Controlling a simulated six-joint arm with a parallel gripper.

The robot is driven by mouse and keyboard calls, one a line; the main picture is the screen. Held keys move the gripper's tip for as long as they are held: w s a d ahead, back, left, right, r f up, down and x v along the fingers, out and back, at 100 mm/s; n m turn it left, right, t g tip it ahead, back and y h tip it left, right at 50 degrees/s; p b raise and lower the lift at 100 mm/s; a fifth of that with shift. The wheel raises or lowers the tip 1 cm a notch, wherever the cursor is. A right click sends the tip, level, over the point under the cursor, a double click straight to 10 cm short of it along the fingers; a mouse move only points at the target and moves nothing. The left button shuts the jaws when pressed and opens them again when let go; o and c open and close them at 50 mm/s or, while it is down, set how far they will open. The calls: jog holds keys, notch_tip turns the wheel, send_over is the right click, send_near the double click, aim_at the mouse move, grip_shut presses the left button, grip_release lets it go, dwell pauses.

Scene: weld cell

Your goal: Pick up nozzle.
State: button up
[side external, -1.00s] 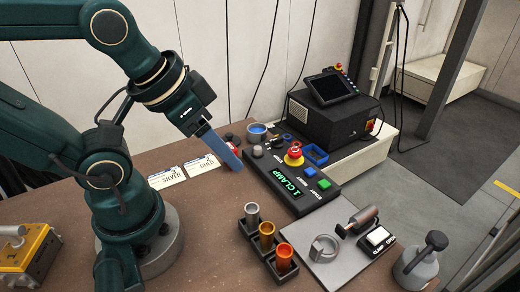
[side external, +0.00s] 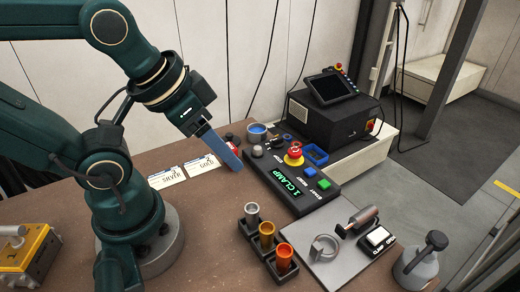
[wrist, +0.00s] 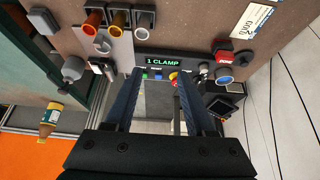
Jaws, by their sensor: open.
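Three cup-shaped pieces, which look like the nozzles, stand upright in a row of black holders: a silver one (side external: 252,213), a gold one (side external: 267,232) and a copper one (side external: 284,256). In the wrist view the copper one (wrist: 93,20), the gold one (wrist: 117,19) and the silver one (wrist: 143,18) are at the top. My gripper (side external: 237,163) is above the table, behind and left of them, beside the control panel (side external: 290,182). In the wrist view my gripper (wrist: 157,85) has its blue fingers apart with nothing between them.
The panel carries buttons, a red emergency stop (side external: 294,153) and a lit "1 CLAMP" display. A grey plate (side external: 318,268) with a ring and clamp is right of the holders. Two lettered cards (side external: 166,179) lie left of my fingers.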

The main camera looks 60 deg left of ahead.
jog(key=shift+c, duration=0.6)
